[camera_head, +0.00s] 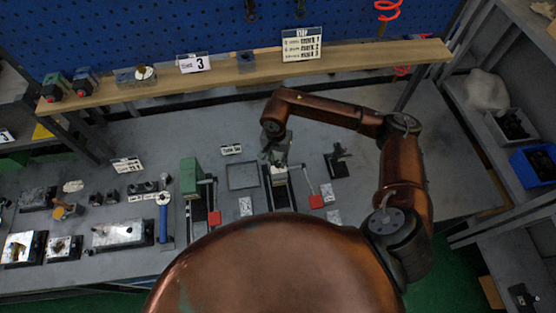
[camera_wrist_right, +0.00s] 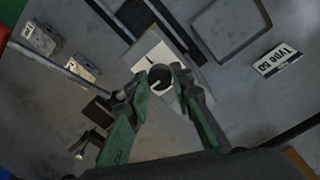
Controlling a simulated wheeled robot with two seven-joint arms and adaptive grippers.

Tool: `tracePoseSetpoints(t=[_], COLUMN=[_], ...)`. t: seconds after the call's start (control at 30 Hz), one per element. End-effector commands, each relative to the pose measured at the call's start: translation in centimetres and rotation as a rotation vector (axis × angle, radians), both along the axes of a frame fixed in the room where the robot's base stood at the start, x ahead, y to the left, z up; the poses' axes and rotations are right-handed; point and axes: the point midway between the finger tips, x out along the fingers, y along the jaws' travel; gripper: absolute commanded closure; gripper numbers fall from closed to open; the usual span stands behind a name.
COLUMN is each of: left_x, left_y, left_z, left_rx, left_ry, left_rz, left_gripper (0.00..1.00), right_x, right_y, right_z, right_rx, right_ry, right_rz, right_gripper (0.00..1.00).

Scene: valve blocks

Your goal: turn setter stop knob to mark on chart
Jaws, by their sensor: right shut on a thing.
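The dark setter stop knob (camera_wrist_right: 160,77) sits on a white plate (camera_wrist_right: 152,50) with dark mark lines; a pale pointer line shows on the knob's top. My right gripper (camera_wrist_right: 163,80) is shut on the knob, with one green finger on each side. In the head view my right gripper (camera_head: 277,158) reaches down onto the setter block (camera_head: 279,180) and hides the knob. The chart (camera_head: 302,44), headed STOP, stands on the wooden shelf and lists mark 1, mark 2 and mark 3 in rows; the small words beside them are too blurred to read. My left gripper is not in view.
A lever with a red end (camera_head: 315,201) lies right of the setter. A green block (camera_head: 190,178) with another red-ended lever (camera_head: 214,217) stands to the left. A grey tray (camera_head: 229,187) lies between them. A black fixture (camera_head: 337,162) stands to the right. A card with a 3 (camera_head: 194,63) is on the shelf.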

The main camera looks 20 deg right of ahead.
Motion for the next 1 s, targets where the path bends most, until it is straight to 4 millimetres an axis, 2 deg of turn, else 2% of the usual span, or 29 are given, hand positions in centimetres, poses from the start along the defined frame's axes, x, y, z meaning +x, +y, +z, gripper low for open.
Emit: tracePoseSetpoints(t=[0.27,0.47,1.0], left_x=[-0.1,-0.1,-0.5], left_y=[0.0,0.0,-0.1], left_z=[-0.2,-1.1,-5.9], left_rx=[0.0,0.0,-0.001], left_ry=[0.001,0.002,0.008], left_rz=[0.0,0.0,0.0], left_gripper=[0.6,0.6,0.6], right_x=[0.0,0.1,0.1], right_y=[0.0,-0.1,-0.1], right_z=[0.0,-0.2,-0.3], right_rx=[-0.001,-0.001,-0.001], right_ry=[-0.001,-0.002,-0.003], right_rz=[-0.01,-0.073,-0.526], right_gripper=[1.0,1.0,1.0])
